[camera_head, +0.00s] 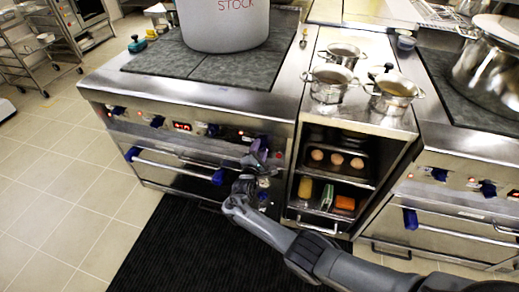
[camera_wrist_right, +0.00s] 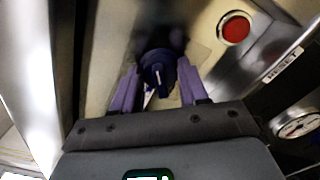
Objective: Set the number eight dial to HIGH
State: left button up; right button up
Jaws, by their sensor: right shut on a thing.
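A dark blue dial (camera_wrist_right: 157,75) with a pale pointer line sits on the steel front panel, between the purple fingers of my right gripper (camera_wrist_right: 158,90). The right gripper is shut on this dial. In the head view my right gripper (camera_head: 257,152) is at the right end of the left stove's front panel and covers the dial there. No number or HIGH mark can be read on it. Other blue dials, such as one near the panel's middle (camera_head: 212,130), show to the left. My left gripper is not in view.
A red button (camera_wrist_right: 235,28) and a RESET label (camera_wrist_right: 283,65) are beside the dial. A blue-ended oven handle (camera_head: 175,164) runs below the panel. A large stock pot (camera_head: 222,25) stands on the stove. Small pots (camera_head: 330,83) stand on the counter to the right.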

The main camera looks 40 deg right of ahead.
jog(key=m, duration=0.4)
jog(key=shift+f+m, duration=0.1)
jog(key=shift+m, duration=0.2)
jog(key=m, duration=0.4)
jog(key=shift+f+m+b, duration=0.1)
jog(key=shift+m+b, duration=0.2)
jog(key=shift+b, duration=0.1)
jog(key=m, duration=0.3)
jog(key=shift+f+m+b, duration=0.1)
jog(key=shift+m+b, duration=0.2)
jog(key=m+b, duration=0.1)
jog(key=m, duration=0.3)
jog(key=shift+m, duration=0.3)
jog(key=m, duration=0.3)
jog(key=shift+a+f+m+b, duration=0.1)
jog(key=shift+m+b, duration=0.2)
jog(key=shift+b, duration=0.1)
jog(key=m+b, duration=0.1)
jog(key=m, duration=0.3)
jog(key=shift+w, duration=0.15)
jog(key=m+b, duration=0.1)
jog(key=m, duration=0.2)
jog(key=shift+m, duration=1.6)
jog(key=shift+w, duration=0.1)
